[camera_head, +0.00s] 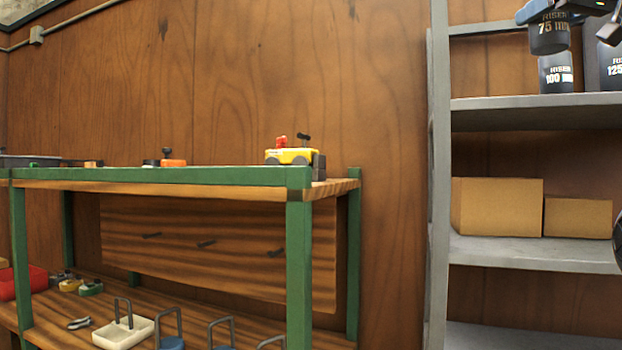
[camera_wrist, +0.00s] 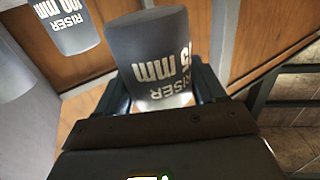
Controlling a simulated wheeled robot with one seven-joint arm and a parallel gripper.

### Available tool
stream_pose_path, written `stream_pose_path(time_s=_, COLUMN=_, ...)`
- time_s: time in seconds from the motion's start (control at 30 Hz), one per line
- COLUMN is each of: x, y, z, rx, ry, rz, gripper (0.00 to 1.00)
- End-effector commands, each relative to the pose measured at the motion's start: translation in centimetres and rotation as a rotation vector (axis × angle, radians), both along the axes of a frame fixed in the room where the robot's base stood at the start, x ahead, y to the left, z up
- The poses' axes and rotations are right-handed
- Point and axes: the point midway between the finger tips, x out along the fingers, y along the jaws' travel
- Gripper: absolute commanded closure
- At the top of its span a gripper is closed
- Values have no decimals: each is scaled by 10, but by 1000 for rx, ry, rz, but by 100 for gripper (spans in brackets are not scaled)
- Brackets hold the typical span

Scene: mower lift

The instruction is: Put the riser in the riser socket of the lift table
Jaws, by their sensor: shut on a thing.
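A dark grey riser marked 75 mm (camera_head: 549,37) is at the upper right of the head view, above the shelf board. My gripper (camera_head: 548,14) is shut on it near its top. In the wrist view the same riser (camera_wrist: 160,55) sits between the two fingers of my gripper (camera_wrist: 163,88). A riser marked 100 mm (camera_head: 556,74) stands on the shelf just below and behind it; it also shows in the wrist view (camera_wrist: 65,22). A riser marked 125 (camera_head: 612,65) stands at the right edge. I cannot make out the lift table or its riser socket.
The grey shelf unit (camera_head: 535,101) holds cardboard boxes (camera_head: 497,206) on a lower board. Its upright (camera_head: 439,180) stands left of the risers. Wall lies behind both.

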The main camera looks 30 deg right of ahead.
Motion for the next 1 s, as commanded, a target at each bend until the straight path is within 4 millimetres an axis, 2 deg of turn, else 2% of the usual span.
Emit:
stream_pose_path(time_s=0.27, x=4, y=23, z=-52, rx=2, ry=2, rz=23, gripper=70)
stream_pose_path(time_s=0.7, x=12, y=86, z=-190, rx=5, ry=5, rz=79, gripper=70)
stream_pose_path(time_s=1.0, x=16, y=125, z=-274, rx=5, ry=6, rz=115, gripper=70)
